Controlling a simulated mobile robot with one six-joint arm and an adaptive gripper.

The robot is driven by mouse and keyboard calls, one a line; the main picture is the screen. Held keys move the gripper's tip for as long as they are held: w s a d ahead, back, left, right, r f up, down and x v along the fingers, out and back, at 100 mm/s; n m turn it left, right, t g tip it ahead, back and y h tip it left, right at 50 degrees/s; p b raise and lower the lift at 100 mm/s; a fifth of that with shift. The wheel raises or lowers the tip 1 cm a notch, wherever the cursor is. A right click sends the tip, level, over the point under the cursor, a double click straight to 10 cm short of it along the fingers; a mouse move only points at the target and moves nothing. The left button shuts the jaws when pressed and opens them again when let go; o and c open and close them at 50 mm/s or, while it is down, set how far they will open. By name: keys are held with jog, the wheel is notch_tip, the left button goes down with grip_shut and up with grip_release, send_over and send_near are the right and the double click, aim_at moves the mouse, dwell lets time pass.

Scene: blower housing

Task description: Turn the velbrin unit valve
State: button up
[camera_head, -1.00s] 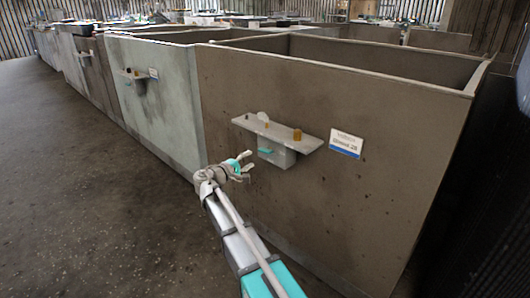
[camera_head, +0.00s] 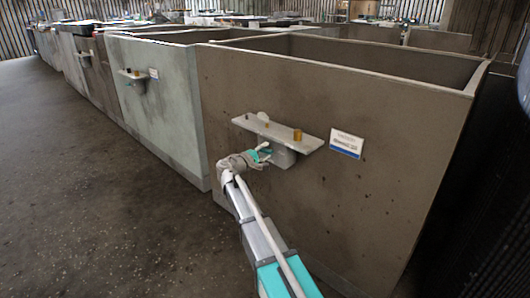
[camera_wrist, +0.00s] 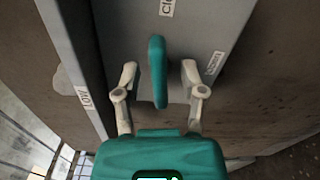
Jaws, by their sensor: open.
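The valve handle (camera_wrist: 158,72) is a teal lever on the face of a grey box (camera_wrist: 205,30). In the wrist view it stands between the two pale fingers of my gripper (camera_wrist: 160,80), which are open with a gap on each side of it. In the head view my gripper (camera_head: 262,153) is at the front of the grey box (camera_head: 277,152) under a shelf on the brown bin wall. The gripper covers the handle there.
A white sign (camera_head: 346,144) is on the brown bin (camera_head: 370,190) to the right. A grey-green bin (camera_head: 170,110) stands to the left. The floor (camera_head: 90,180) at left is clear.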

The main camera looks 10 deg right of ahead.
grip_shut()
jog(key=shift+m, duration=1.1)
grip_release()
